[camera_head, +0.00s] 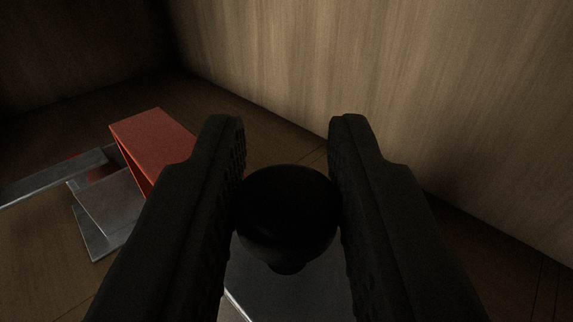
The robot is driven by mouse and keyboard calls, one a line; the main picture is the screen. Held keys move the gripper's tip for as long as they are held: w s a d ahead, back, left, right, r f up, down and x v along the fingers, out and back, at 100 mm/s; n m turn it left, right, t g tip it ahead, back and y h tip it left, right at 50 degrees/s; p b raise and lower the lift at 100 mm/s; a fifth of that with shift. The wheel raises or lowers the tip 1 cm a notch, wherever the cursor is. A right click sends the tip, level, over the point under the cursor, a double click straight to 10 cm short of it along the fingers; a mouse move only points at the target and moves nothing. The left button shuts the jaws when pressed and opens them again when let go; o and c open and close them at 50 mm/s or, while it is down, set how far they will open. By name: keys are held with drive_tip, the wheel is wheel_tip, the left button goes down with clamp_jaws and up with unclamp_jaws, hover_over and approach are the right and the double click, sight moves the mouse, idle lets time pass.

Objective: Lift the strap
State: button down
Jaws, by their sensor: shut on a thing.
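My gripper (287,150) comes in from the bottom of the view, with its two dark fingers on either side of a round black knob (287,212). The gripper is shut on this knob, and both fingers touch its sides. Below the knob is a flat grey metal surface (285,290), partly hidden by the knob and fingers. I cannot make out a strap for certain; the knob may belong to it, but the join is hidden.
A red block-like part (152,140) stands at the left beside grey metal plates and a bar (55,178). They rest on a dark brown floor (45,260). A tall tan wall (400,70) runs close behind and to the right of the gripper.

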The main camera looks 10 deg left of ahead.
wheel_tip(320, 180, up, 13)
idle(0.3)
drive_tip(key=c, duration=1.3)
unclamp_jaws()
drive_tip(key=shift+o, duration=0.5)
drive_tip(key=s+d, duration=0.3)
drive_tip(key=s, duration=1.4)
drive_tip(key=shift+d, duration=0.15)
drive_tip(key=shift+f, duration=0.1)
